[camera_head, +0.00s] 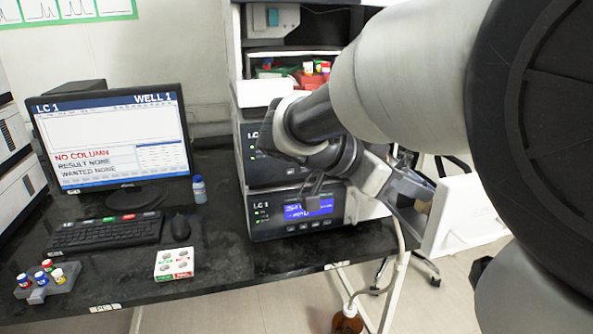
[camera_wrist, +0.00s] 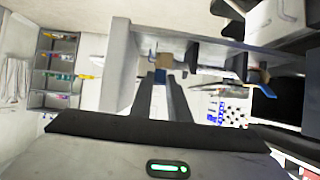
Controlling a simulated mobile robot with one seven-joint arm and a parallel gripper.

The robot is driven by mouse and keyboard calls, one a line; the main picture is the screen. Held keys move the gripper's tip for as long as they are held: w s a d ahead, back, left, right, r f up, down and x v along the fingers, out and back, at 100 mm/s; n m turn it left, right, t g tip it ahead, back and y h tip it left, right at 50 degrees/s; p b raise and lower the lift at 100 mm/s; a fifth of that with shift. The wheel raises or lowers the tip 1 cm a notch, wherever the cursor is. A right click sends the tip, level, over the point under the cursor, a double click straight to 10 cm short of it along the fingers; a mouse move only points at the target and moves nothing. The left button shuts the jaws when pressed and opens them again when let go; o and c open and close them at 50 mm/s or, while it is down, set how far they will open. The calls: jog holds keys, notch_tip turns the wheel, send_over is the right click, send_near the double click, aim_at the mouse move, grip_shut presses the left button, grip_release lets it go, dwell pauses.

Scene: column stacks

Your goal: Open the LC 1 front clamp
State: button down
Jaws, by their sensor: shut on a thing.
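The LC 1 unit (camera_head: 262,220) is the lower box of the stack on the bench, with a lit blue display. My gripper (camera_head: 405,190) is at its right side, partly hidden by my arm in the head view. In the wrist view my gripper (camera_wrist: 161,78) has its fingers close together on a small blue piece, which looks like the lever of the front clamp (camera_wrist: 159,75). A tan block (camera_wrist: 180,58) sits just beyond the fingertips. A second clamp with a blue lever (camera_wrist: 255,75) is to the right, apart from my fingers.
A monitor (camera_head: 112,140) reading "NO COLUMN", a keyboard (camera_head: 105,232) and a mouse (camera_head: 180,227) stand left of the stack. A white panel (camera_head: 462,212) stands right of my gripper.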

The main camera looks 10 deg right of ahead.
jog(key=shift+a+f+h+b, duration=0.25)
jog(key=shift+f+h+b, duration=0.1)
jog(key=shift+h, duration=0.25)
jog(key=c, duration=1.7)
grip_release()
jog(key=shift+a, duration=0.1)
jog(key=p+v, duration=0.2)
jog(key=v, duration=1.5)
jog(key=shift+s+a+p, duration=0.1)
jog(key=shift+a+p, duration=0.15)
jog(key=shift+p, duration=0.05)
